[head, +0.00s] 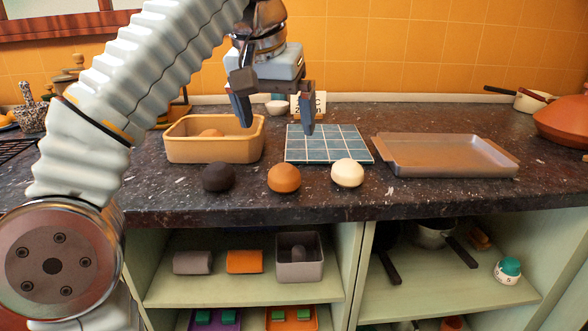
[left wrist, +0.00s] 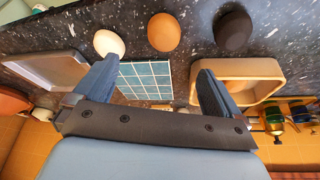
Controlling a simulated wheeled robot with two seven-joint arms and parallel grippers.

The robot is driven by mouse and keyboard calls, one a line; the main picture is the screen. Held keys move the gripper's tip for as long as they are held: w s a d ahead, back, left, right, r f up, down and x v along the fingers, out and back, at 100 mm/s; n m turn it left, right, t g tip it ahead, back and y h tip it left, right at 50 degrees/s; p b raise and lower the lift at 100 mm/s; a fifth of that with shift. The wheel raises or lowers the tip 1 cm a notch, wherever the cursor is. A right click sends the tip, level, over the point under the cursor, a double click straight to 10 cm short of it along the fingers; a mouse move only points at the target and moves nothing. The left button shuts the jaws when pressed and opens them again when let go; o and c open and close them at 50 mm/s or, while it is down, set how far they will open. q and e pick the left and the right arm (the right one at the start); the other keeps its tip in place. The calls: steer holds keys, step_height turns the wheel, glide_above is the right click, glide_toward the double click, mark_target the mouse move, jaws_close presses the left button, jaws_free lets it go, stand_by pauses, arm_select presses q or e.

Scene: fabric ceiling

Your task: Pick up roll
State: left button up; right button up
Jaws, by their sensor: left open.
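Three round rolls sit in a row near the counter's front edge: a black one (head: 218,177), a brown one (head: 284,178) and a cream one (head: 347,173). They also show at the top of the left wrist view: cream (left wrist: 109,43), brown (left wrist: 164,31) and black (left wrist: 232,29). Another brown roll (head: 211,133) lies inside the tan rectangular bin (head: 214,153), partly hidden by its wall. My left gripper (head: 274,128) hangs fingers down behind the row, above the counter between the bin and the blue tiled board (head: 329,145). Its jaws are open and empty.
A metal baking tray (head: 446,156) lies to the right of the tiled board. A lidded terracotta pot (head: 563,122) and a pan (head: 533,101) stand at far right. Shelves below hold a grey tin (head: 299,259) and other items. Bare counter surrounds the three rolls.

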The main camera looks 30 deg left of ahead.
mark_target(283, 168)
arm_select(q)
steer(key=b+x, duration=0.1)
steer(key=x, duration=0.6)
steer(key=shift+f, duration=0.2)
steer(key=x, duration=0.1)
steer(key=b+x, duration=0.1)
steer(key=x, duration=0.3)
steer(key=shift+a+f+b, duration=0.2)
steer(key=shift+a+b, duration=0.1)
steer(key=shift+a, duration=0.05)
steer(key=c, duration=1.1)
steer(key=shift+r, duration=0.15)
